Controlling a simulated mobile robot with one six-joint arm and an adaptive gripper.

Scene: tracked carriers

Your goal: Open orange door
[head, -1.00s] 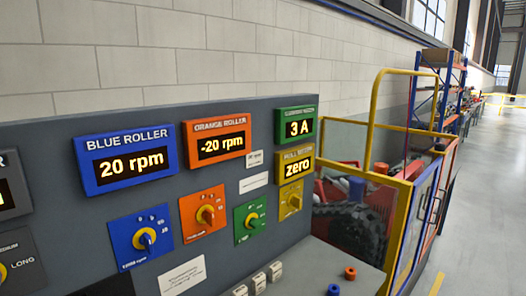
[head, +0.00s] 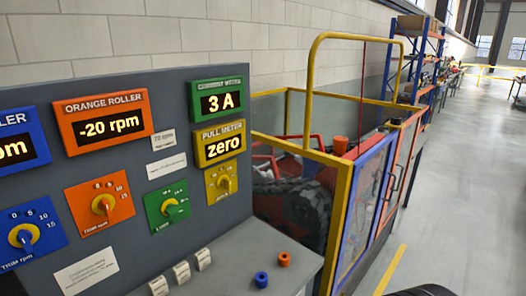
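The orange door (head: 407,152) is an orange-red framed panel in the side of a caged machine, at the right of the head view. It stands just beyond a blue-framed door (head: 366,206). Both look shut, flush along the cage side. Dark handles (head: 396,180) show near where the two doors meet; which handle belongs to which door is hard to tell. My gripper does not show in the view. A dark rounded shape at the bottom right edge is too cropped to identify.
A grey control panel (head: 120,195) with displays and knobs fills the left. Orange and blue rings lie on the panel's ledge. Open grey floor (head: 450,190) runs along the right.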

